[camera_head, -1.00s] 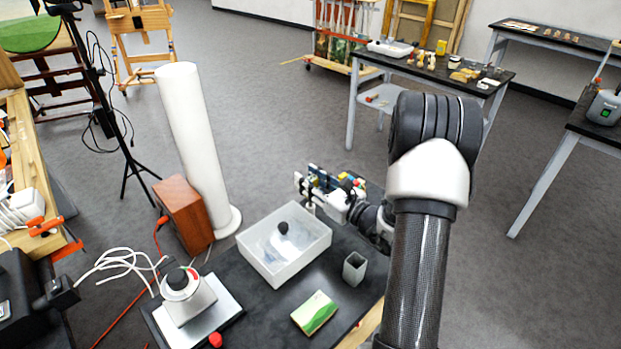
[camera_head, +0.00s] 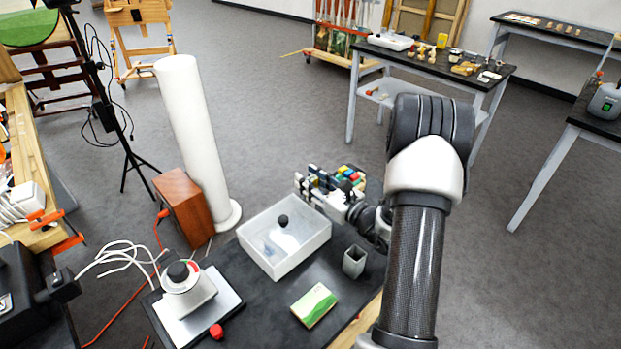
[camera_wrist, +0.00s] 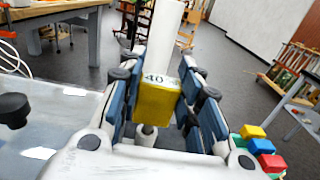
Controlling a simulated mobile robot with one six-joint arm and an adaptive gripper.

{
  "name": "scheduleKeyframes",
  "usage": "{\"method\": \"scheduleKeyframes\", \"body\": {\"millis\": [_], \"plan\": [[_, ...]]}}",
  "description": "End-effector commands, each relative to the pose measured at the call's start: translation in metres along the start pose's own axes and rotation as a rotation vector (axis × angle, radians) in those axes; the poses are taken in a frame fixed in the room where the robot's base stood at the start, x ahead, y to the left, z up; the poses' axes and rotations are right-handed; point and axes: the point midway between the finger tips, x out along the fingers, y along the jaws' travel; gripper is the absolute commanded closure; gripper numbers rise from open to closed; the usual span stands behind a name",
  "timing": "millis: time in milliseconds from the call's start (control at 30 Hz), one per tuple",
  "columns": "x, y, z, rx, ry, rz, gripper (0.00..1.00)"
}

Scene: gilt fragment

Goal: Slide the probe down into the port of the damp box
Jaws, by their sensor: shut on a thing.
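The damp box (camera_head: 306,250) is a white, translucent-walled box on the dark table, with a black knob (camera_head: 283,220) in its middle. My gripper (camera_head: 308,184) is beside its back right corner, above the table. In the wrist view, its blue-padded fingers are closed on a yellow block (camera_wrist: 157,103) marked "40", which I take for the probe's head. A pale round piece (camera_wrist: 147,130) shows below it; I cannot tell if it is the probe's shaft or the port. The box top (camera_wrist: 50,125) lies left of the fingers. The port is not clearly seen.
A small grey open cup (camera_head: 354,262) stands right of the box. A green-and-white block (camera_head: 314,305) lies in front. A device with a dark knob on a metal plate (camera_head: 210,308) stands at front left. A tall white column (camera_head: 193,135) and brown box (camera_head: 184,203) stand behind left.

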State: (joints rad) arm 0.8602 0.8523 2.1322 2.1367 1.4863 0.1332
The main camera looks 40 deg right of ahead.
Motion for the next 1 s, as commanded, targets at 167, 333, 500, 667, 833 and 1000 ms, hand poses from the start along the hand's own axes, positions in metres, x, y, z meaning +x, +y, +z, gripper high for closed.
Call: {"method": "scheduleKeyframes", "body": {"millis": [167,333,500,667,833,1000], "plan": [[0.0,0.0,-0.002,-0.001,-0.001,0.0,0.66],[0.0,0.0,-0.002,-0.001,0.0,0.0,0.54],[0.0,0.0,-0.002,-0.001,0.0,0.0,0.45],[0.0,0.0,-0.002,-0.001,0.0,0.0,0.45],[-0.003,0.0,-0.003,-0.001,0.001,-0.001,0.45],[-0.026,-0.002,-0.003,0.001,0.002,-0.006,0.45]]}}
